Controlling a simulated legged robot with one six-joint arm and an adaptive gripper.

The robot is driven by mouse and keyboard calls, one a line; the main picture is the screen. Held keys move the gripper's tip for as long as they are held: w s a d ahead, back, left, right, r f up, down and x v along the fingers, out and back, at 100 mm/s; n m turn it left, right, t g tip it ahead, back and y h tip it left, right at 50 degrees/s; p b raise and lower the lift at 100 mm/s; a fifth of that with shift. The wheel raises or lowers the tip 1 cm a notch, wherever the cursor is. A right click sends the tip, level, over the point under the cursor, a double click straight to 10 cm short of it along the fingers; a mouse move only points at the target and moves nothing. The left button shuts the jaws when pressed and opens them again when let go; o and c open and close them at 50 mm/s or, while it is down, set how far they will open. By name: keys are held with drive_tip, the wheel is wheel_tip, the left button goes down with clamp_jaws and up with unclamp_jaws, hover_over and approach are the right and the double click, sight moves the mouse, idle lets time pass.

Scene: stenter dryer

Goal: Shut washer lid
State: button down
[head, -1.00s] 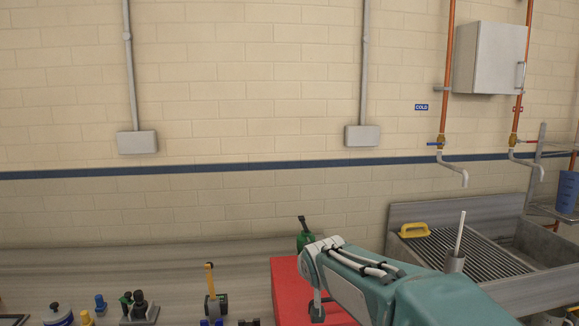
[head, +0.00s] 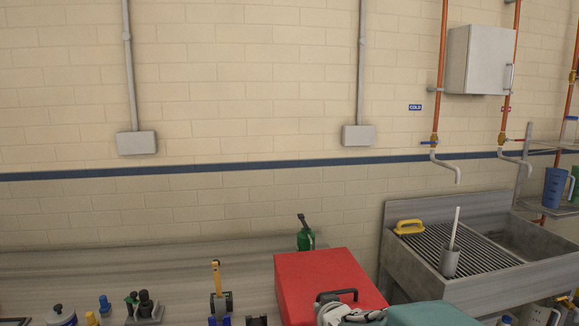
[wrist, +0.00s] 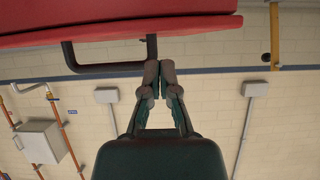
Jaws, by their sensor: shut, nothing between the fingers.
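The washer's red lid (head: 315,268) shows at the bottom centre of the head view as a flat red top. It has a black bar handle (head: 337,295) near its front edge. In the wrist view, which looks upside down, the red washer (wrist: 120,35) spans the top, with a thin dark seam between two red parts. The black handle (wrist: 100,70) hangs in view there. My gripper (wrist: 158,64) is shut and empty, its fingertips close to one end of the handle. I cannot tell whether they touch. The fingertips are not visible in the head view.
A green can (head: 305,238) stands behind the lid. Bottles and tools, including a yellow-handled one (head: 216,285), sit on the bench to the left. A metal sink (head: 470,255) with a yellow brush (head: 408,227) is to the right.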

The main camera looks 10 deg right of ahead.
drive_tip(key=shift+a+f, duration=0.2)
drive_tip(key=shift+a, duration=1)
drive_tip(key=s+r+g, duration=0.2)
drive_tip(key=s+g, duration=0.1)
drive_tip(key=s, duration=1.2)
drive_tip(key=s+a+r+g, duration=0.1)
drive_tip(key=s+r+g, duration=0.1)
drive_tip(key=s, duration=1.3)
drive_tip(key=shift+s+a+r+g, duration=0.2)
drive_tip(key=shift+a+r+g, duration=0.15)
drive_tip(key=shift+g, duration=0.55)
